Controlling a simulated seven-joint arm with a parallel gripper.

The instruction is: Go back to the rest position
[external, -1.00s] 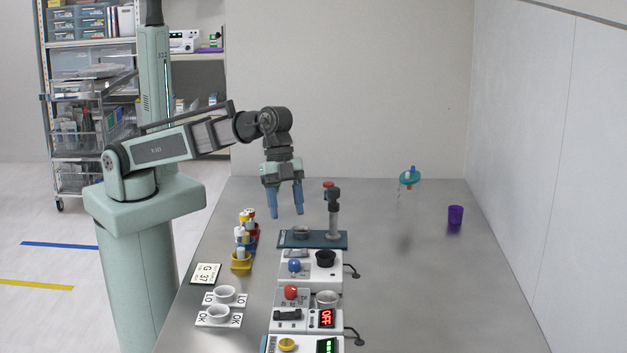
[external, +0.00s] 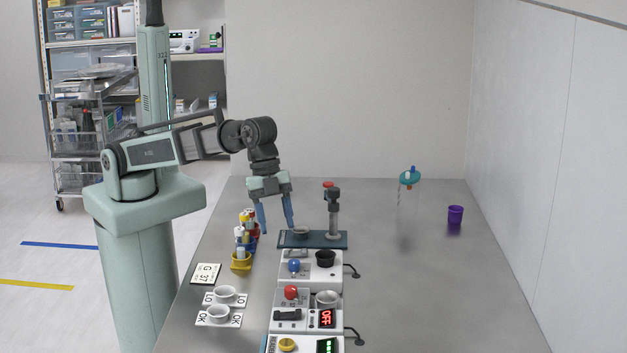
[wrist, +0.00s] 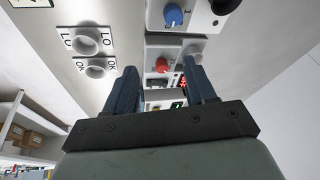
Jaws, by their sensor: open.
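My gripper (external: 275,218) is open and empty, with its blue fingers spread and pointing down above the table. In the external view it hangs between the rack of capped vials (external: 245,238) and the dark blue stand (external: 328,240). In the wrist view its two fingers (wrist: 165,90) are apart with nothing held between them. My arm is partly folded, with the gripper tilted a little.
Devices with a blue knob (external: 294,266), a red knob (external: 291,292) and a red OFF display (external: 326,318) line the table (external: 400,290). White cups on LO and OK plates (external: 241,298) stand left. A teal carousel (external: 410,178) and purple cup (external: 455,214) stand right.

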